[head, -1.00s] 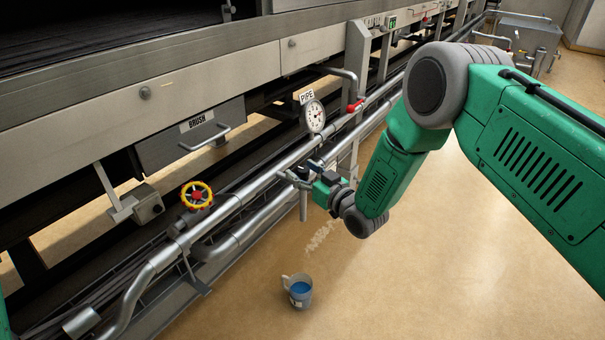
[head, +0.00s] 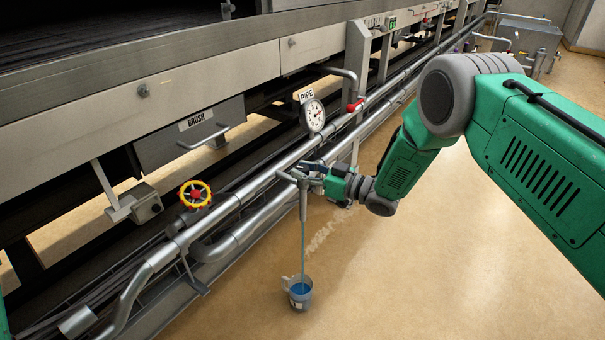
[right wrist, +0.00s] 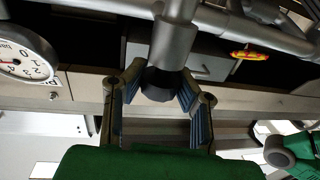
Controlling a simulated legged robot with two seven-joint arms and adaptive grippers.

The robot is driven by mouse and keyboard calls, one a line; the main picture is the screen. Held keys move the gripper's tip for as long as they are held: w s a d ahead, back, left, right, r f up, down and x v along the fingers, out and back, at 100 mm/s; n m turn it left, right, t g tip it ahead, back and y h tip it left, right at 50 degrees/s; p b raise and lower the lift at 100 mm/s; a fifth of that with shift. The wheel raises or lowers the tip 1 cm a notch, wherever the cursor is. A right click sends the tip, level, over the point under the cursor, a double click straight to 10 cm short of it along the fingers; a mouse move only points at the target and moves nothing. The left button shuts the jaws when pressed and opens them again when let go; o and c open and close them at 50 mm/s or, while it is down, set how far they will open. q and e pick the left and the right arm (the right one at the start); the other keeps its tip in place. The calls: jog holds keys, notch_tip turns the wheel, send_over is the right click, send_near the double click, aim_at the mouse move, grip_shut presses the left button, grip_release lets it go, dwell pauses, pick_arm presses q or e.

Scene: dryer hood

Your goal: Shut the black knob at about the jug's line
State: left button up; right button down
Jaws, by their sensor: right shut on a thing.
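The black knob (right wrist: 158,86) sits on the end of a grey tap body in the right wrist view. My right gripper (right wrist: 160,80) is shut on it, with one finger on each side. In the head view my right gripper (head: 314,176) is at the tap (head: 303,200), and its fingers largely hide the knob. A thin blue stream (head: 302,245) falls from the tap's spout into the jug (head: 299,301). The jug stands on the floor below and holds blue liquid. Its line cannot be made out. My left gripper is not in view.
Silver pipes (head: 237,200) run along the machine. A dial gauge (head: 312,115) and a red-handled valve (head: 355,105) are beyond the tap. A yellow and red handwheel (head: 195,194) is at left. The floor (head: 420,280) right of the jug is clear.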

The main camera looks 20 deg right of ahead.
jog(key=shift+n+g+y, duration=0.5)
jog(key=shift+g, duration=0.1)
jog(key=c, duration=1.2)
grip_release()
jog(key=v, duration=1.2)
jog(key=shift+d+f, duration=0.1)
